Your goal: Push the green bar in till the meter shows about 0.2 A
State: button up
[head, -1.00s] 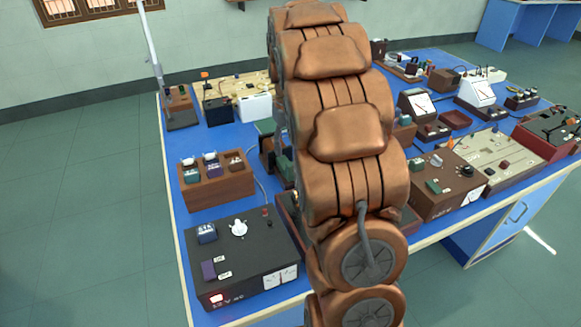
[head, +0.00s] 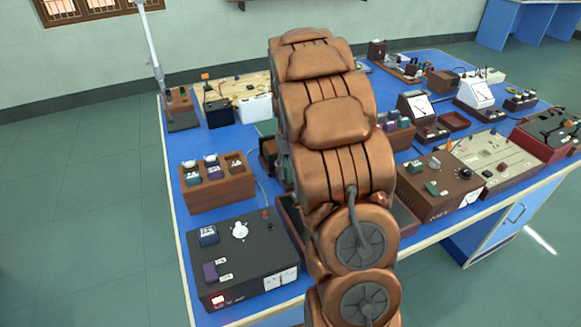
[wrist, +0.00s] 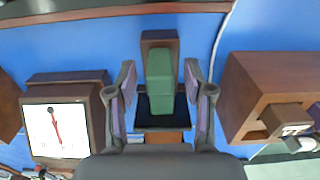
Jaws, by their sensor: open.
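In the wrist view, the green bar (wrist: 160,82) stands in a dark brown holder with a black base (wrist: 150,125). My gripper (wrist: 159,68) is open, with one finger on each side of the bar. A gap shows on both sides, so the fingers look clear of it. A meter (wrist: 56,130) with a white face and a red needle is at the left of the wrist view. Its needle is near the middle of the face, but the scale is too small to read. In the head view my arm hides the gripper and the bar.
A brown wooden box (wrist: 250,85) stands right of my gripper in the wrist view. In the head view, a black power supply (head: 245,270) and a wooden rack (head: 215,190) stand left of my arm. More instruments crowd the blue bench at the right.

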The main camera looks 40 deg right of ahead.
jog(key=shift+c, duration=0.3)
grip_shut()
dwell(0.3)
